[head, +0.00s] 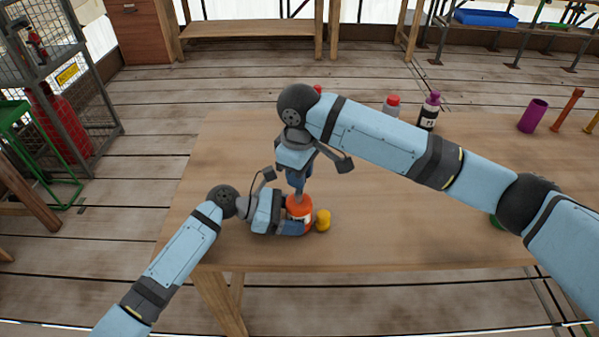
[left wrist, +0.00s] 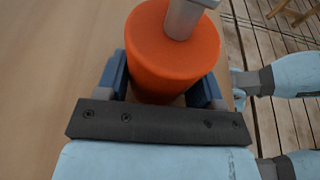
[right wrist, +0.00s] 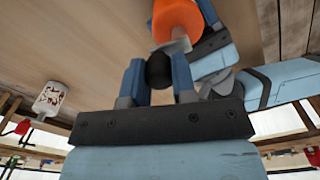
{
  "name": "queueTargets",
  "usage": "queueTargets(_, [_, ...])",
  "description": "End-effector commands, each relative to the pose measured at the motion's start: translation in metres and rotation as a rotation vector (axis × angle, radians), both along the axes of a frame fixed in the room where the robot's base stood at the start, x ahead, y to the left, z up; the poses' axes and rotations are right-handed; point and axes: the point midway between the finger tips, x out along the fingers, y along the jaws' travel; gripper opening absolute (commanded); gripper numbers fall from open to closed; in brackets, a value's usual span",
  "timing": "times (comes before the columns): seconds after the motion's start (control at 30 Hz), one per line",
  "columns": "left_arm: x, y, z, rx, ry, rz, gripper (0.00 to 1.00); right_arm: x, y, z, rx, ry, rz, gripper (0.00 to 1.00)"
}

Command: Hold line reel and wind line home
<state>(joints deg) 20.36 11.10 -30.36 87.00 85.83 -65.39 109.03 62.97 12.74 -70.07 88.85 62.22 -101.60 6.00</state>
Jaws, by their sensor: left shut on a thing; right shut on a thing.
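The orange line reel (head: 301,209) stands near the front edge of the wooden table. My left gripper (head: 291,214) is shut around its side. The left wrist view shows the orange reel (left wrist: 165,60) between its two blue fingers, with a grey part (left wrist: 186,18) on top. My right gripper (head: 297,186) is above the reel, pointing down. In the right wrist view its fingers are shut on a black crank knob (right wrist: 158,71), beside a grey crank arm (right wrist: 176,46) at the reel's end. The line itself cannot be made out.
A yellow piece (head: 323,220) is just right of the reel. A red-capped bottle (head: 392,106), a purple-capped dark bottle (head: 429,112) and a purple cup (head: 533,116) stand farther back on the table (head: 395,220). A green thing (head: 495,221) is partly hidden by my right arm.

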Motion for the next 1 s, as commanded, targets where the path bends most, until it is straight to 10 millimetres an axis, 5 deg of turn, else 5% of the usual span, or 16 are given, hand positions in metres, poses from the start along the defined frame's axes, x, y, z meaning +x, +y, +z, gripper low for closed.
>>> queueTargets(0.1, [-0.001, 0.0, -0.001, 0.001, 0.002, -0.002, 0.48, 0.0, 0.001, 0.001, 0.002, -0.002, 0.001, 0.01])
queueTargets(0.13, [-0.001, 0.0, -0.001, 0.001, 0.002, -0.002, 0.48, 0.0, 0.001, 0.001, 0.002, -0.002, 0.001, 0.3])
queueTargets(0.23, [-0.001, 0.0, -0.001, 0.001, 0.002, -0.002, 0.48, 0.0, 0.001, 0.001, 0.001, -0.002, 0.001, 0.51])
queueTargets(0.63, [0.0, 0.0, -0.001, 0.001, 0.001, -0.001, 0.48, 0.0, 0.001, 0.01, 0.001, -0.002, 0.002, 0.51])
queueTargets(1.0, [0.0, 0.0, -0.001, 0.001, 0.001, -0.001, 0.48, -0.001, 0.001, 0.084, 0.003, -0.004, 0.002, 0.51])
